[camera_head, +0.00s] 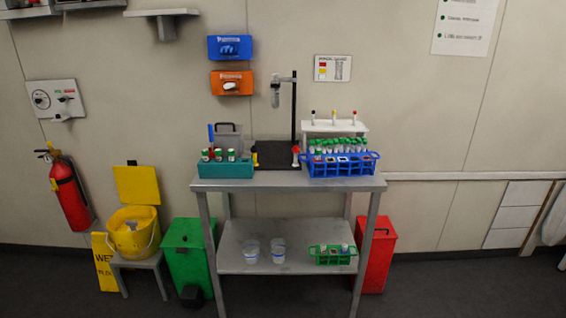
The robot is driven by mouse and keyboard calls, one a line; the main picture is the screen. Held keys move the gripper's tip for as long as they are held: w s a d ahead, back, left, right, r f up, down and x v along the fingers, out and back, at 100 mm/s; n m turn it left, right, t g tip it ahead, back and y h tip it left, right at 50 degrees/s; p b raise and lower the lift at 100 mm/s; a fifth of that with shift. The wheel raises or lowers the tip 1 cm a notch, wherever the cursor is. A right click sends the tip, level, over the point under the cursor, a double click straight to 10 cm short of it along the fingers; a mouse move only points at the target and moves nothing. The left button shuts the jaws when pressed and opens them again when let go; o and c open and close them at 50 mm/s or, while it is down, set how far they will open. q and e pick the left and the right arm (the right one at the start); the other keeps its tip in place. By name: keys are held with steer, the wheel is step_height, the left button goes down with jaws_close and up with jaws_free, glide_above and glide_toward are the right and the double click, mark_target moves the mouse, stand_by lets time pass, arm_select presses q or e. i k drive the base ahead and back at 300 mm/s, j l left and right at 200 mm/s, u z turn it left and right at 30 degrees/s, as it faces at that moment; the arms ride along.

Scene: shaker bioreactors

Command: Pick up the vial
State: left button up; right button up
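Several small vials are in view, and I cannot tell which one the task means. Green-capped vials (218,154) stand in a teal rack (225,170) on the left of the metal table's top (270,183). More green-capped vials (335,145) stand in and behind a blue rack (340,168) on the right. A white stand (352,126) behind holds three tubes with coloured caps. A green rack (332,259) with small vials sits on the lower shelf. Neither gripper is in view.
A black stand (294,105) rises at the table's back middle. Two clear cups (251,251) are on the lower shelf. A green bin (187,255), a red bin (378,255) and a yellow bucket (132,238) flank the table. The floor at right is clear.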

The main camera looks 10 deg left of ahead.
mark_target(317, 151)
steer(key=i+l+u, duration=0.1)
steer(key=u, duration=0.3)
steer(key=i+l+u, duration=0.1)
steer(key=u, duration=0.35)
steer(key=l+u, duration=0.25)
steer(key=u, duration=0.15)
steer(key=i+l+u, duration=0.2)
steer(key=l+u, duration=0.25)
steer(key=l, duration=1.15)
steer(key=l+u, duration=0.4)
steer(key=l, duration=1.15)
